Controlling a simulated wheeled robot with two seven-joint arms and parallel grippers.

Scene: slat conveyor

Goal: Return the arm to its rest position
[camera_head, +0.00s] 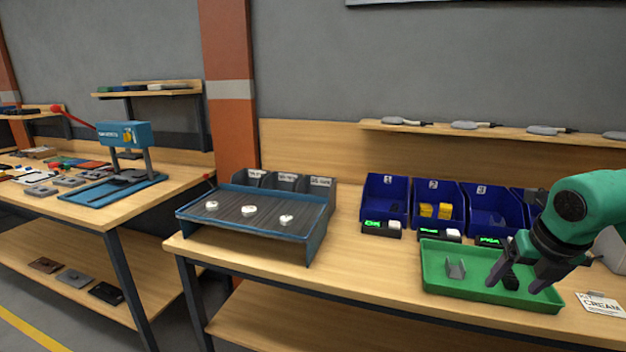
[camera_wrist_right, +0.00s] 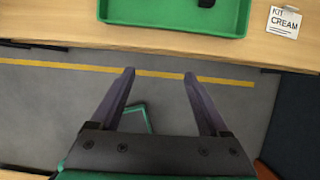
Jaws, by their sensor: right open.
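My right gripper (camera_head: 518,280) comes in from the right in the head view, with its two dark fingers spread and nothing between them. In the head view it overlaps the green tray (camera_head: 437,283). In the right wrist view, the gripper (camera_wrist_right: 159,73) is apart from the tray (camera_wrist_right: 172,24), with floor showing between and below the fingers. A grey U-shaped part (camera_head: 456,269) lies in the tray. A small black part (camera_head: 510,279) shows by the fingers and also at the tray's top in the wrist view (camera_wrist_right: 206,3). My left gripper is not in view.
Blue bins (camera_head: 386,196) stand behind the tray, one holding yellow parts (camera_head: 436,211). A "KIT CREAM" card (camera_head: 603,305) lies right of the tray. A slatted conveyor (camera_head: 251,210) with several white pieces stands left. Bare tabletop (camera_head: 365,275) lies between them.

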